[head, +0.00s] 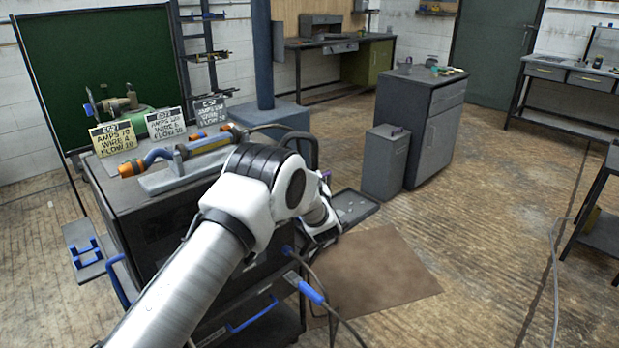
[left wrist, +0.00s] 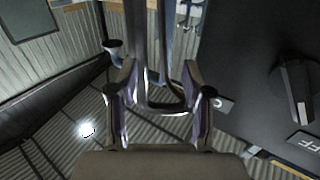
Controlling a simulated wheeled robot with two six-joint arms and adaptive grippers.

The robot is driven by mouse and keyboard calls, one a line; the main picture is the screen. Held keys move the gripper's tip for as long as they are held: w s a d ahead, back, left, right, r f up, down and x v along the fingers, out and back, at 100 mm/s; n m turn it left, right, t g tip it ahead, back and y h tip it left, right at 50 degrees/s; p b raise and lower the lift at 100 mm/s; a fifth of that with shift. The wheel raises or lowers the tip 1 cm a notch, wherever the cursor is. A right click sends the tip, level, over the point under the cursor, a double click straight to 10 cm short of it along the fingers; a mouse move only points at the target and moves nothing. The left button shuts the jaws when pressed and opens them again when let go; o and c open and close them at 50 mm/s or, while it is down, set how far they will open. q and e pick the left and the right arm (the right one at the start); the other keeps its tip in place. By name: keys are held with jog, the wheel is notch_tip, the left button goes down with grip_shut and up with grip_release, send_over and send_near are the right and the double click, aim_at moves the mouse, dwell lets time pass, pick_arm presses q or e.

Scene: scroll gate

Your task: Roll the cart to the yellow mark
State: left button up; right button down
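The dark welding cart (head: 140,215) stands at the left of the head view, with a tool rail and machine parts on top. My left arm crosses in front of it and hides much of its right side. My left gripper (head: 325,226) is small and partly hidden at the cart's right side. In the left wrist view my left gripper (left wrist: 160,85) has its two fingers spread apart. A dark U-shaped bar (left wrist: 166,106) lies between them; firm contact is not visible. A dark panel with a knob (left wrist: 295,90) is at the right there. I see no clear yellow floor mark.
A brown mat (head: 385,275) lies on the floor right of the cart. A grey bin (head: 385,165) and a grey cabinet (head: 425,120) stand behind it. A bench (head: 597,230) is at the right edge. Open floor lies between. A cable (head: 555,285) runs there.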

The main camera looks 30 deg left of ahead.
pick_arm(q)
jog(key=shift+s+d, duration=0.2)
jog(key=shift+d, duration=0.25)
jog(key=v, duration=1.2)
jog(key=shift+a, duration=0.1)
